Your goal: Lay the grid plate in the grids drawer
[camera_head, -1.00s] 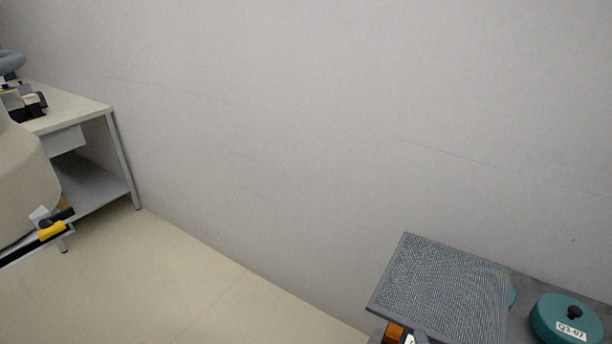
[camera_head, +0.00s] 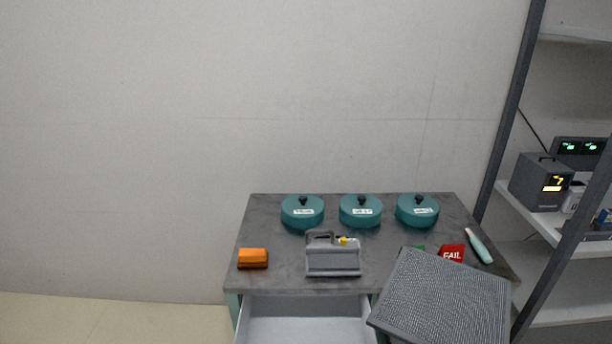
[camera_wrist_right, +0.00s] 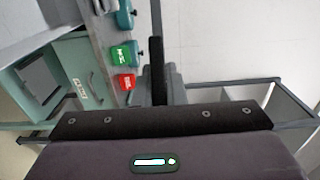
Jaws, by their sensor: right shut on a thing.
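The grid plate (camera_head: 445,302) is a grey, finely meshed square, held tilted at the lower right of the head view, in front of the cart's right part. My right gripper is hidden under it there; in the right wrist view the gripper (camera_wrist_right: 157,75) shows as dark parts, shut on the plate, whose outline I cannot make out. An open, pale, empty-looking drawer (camera_head: 300,328) sticks out at the cart's front left, left of the plate. The right wrist view also shows an open drawer (camera_wrist_right: 30,97). My left gripper is out of view.
On the grey cart top (camera_head: 270,215) stand teal lidded pots (camera_head: 361,212), an orange block (camera_head: 253,258), a grey handled device (camera_head: 333,255), a red FAIL block (camera_head: 452,252) and a pale teal tool (camera_head: 479,246). A shelf rack (camera_head: 515,110) stands at the right.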

